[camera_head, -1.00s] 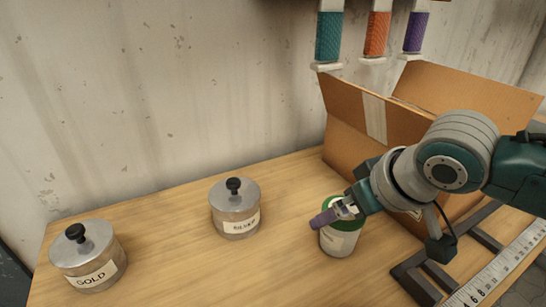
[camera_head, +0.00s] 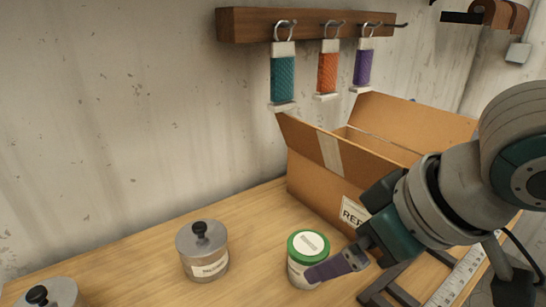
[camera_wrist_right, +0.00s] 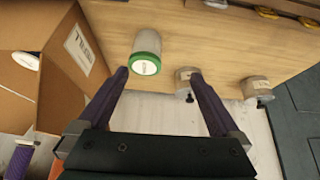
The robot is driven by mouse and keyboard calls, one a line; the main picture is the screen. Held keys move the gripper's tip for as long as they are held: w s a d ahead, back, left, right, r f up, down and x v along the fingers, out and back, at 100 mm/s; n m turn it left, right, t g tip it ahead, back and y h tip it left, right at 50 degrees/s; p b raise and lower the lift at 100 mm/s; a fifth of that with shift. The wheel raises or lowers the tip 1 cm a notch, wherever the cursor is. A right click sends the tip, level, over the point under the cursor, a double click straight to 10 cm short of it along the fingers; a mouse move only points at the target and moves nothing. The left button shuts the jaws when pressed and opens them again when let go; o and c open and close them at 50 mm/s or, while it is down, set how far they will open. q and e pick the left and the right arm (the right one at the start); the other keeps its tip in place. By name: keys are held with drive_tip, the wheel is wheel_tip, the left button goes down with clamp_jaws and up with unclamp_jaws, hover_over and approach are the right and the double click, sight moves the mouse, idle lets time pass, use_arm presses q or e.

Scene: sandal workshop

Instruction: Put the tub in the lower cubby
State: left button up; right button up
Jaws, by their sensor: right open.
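The tub, taken to be the white one with a green lid (camera_head: 300,272), stands upright on the wooden table in the head view. My right gripper (camera_head: 328,270) is at its right side; one purple finger overlaps the tub's lower right. In the right wrist view my right gripper (camera_wrist_right: 158,74) is open, with nothing between its fingers. The tub (camera_wrist_right: 147,53) shows there beyond the left fingertip, lid facing the camera. I cannot tell whether a finger touches it. The lower cubby is not recognisable in either view. My left gripper is not in view.
A metal canister (camera_head: 202,252) stands left of the tub, another (camera_head: 50,292) at the lower left. An open cardboard box (camera_head: 318,178) stands behind. Several coloured handles hang from a wall rack (camera_head: 250,25). A dark frame and ruler (camera_head: 458,277) lie at right.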

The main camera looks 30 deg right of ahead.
drive_tip(key=s+a+f+g, duration=0.2)
drive_tip(key=s+a, duration=0.2)
drive_tip(key=s, duration=0.8)
drive_tip(key=shift+n+g, duration=0.3)
drive_tip(key=shift+n, duration=0.1)
drive_tip(key=shift+w+f, duration=0.1)
